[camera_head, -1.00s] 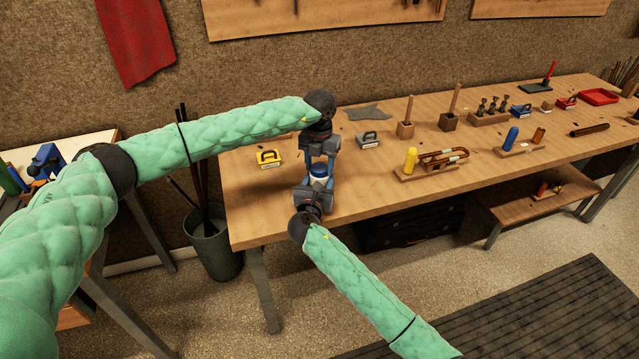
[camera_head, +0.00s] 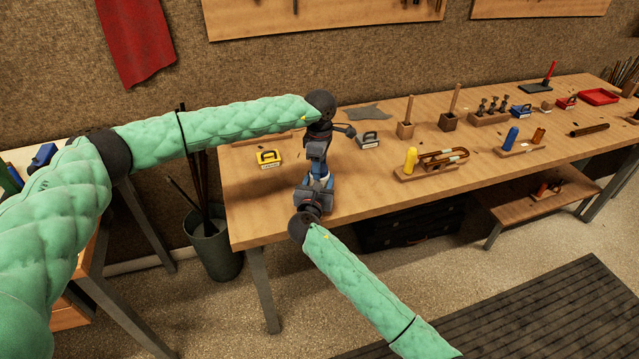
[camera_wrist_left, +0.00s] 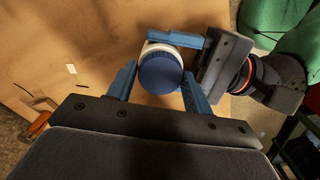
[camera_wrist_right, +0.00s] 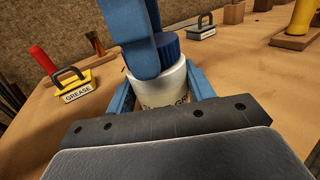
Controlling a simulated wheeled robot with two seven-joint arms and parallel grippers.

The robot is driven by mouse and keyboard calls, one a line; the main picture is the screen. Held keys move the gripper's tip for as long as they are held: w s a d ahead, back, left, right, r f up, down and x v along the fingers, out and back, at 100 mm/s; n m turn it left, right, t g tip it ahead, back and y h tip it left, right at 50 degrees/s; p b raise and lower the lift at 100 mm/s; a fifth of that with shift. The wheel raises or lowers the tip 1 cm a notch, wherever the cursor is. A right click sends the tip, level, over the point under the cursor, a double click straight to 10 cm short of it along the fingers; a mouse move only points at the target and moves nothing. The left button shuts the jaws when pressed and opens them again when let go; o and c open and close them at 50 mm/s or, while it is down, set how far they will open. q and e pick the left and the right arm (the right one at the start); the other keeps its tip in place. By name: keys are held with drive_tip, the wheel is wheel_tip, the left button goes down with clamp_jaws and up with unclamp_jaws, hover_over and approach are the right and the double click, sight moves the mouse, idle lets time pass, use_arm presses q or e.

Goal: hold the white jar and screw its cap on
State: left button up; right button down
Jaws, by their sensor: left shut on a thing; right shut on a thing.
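The white jar (camera_wrist_right: 172,85) stands upright between the fingers of my right gripper (camera_wrist_right: 158,92), which is shut on it from the near side. The jar bears dark lettering, partly hidden. The dark blue cap (camera_wrist_left: 160,75) is over the jar's mouth, with the white rim showing around it in the left wrist view. My left gripper (camera_wrist_left: 159,73) comes from above and is shut on the cap. In the head view, my left gripper (camera_head: 318,168) and right gripper (camera_head: 318,192) meet at the jar and hide most of it. I cannot tell how tightly the cap sits.
A yellow block labelled GREASE (camera_head: 268,158) is left of the grippers on the workbench (camera_head: 350,190). A grey handled block (camera_head: 368,140) is to the right. A rack with a yellow bottle (camera_head: 410,159) stands further right. The bench's front edge is close to the right gripper.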

use_arm(q)
drive_tip(key=m, duration=0.4)
drive_tip(key=shift+w+a, duration=0.1)
use_arm(e)
drive_tip(key=shift+a, duration=0.1)
use_arm(q)
drive_tip(key=m, duration=0.3)
drive_tip(key=shift+m, duration=0.4)
drive_tip(key=o, duration=1.2)
drive_tip(key=shift+c, duration=0.2)
drive_tip(key=shift+r, duration=0.1)
wheel_tip(320, 180, up, 12)
